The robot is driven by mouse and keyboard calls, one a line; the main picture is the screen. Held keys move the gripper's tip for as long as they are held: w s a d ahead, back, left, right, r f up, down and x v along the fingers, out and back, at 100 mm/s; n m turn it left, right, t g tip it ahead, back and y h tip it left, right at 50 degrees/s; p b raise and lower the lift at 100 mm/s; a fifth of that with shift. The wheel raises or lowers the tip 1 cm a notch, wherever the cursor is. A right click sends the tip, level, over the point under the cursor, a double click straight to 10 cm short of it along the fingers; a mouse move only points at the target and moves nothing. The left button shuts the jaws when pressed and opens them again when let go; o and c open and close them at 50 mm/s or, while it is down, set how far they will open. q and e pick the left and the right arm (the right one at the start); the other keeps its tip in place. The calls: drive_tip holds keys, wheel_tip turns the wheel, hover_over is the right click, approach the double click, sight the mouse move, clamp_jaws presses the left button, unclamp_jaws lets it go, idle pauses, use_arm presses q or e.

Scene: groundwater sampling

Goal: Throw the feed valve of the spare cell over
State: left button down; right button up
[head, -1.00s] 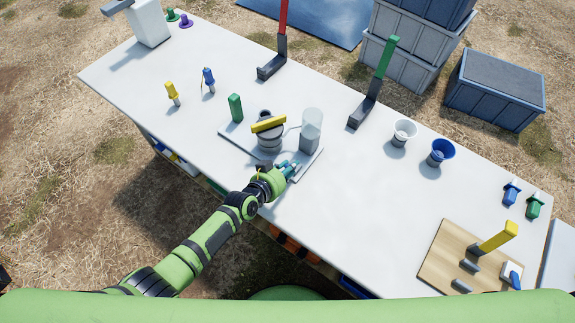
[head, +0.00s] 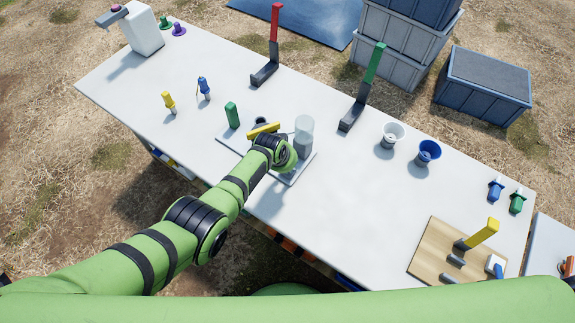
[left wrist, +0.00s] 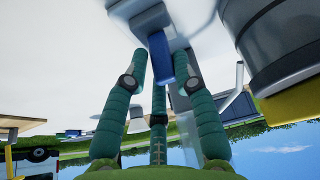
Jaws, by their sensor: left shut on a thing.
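The cell assembly stands on a grey base plate (head: 232,141) near the middle of the white table. It has a grey cylinder (left wrist: 278,38) with a yellow bar (head: 264,130) across its top, a clear cylinder (head: 304,128) and a green upright piece (head: 232,115). My left gripper (left wrist: 161,62) has its teal fingers around a small blue handle (left wrist: 159,55) at the plate, beside the grey cylinder. It is shut on that handle. In the head view my left wrist hides the fingers, the handle and part of the cylinder. My right gripper is not in view.
Yellow (head: 168,101) and blue (head: 204,87) small tools stand left of the plate. Red (head: 275,25) and green (head: 374,63) levers stand behind it. White (head: 393,134) and blue (head: 428,151) cups are right. A wooden board (head: 428,255) with a yellow lever lies near right. The front middle is clear.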

use_arm(q)
drive_tip(key=shift+f+g, duration=0.1)
drive_tip(key=shift+g, duration=0.2)
drive_tip(key=c, duration=1.2)
unclamp_jaws()
drive_tip(key=shift+o, duration=0.2)
drive_tip(key=shift+r, duration=0.7)
drive_tip(key=v, duration=1)
drive_tip(key=shift+s+r, duration=0.25)
drive_tip(key=shift+s, duration=0.1)
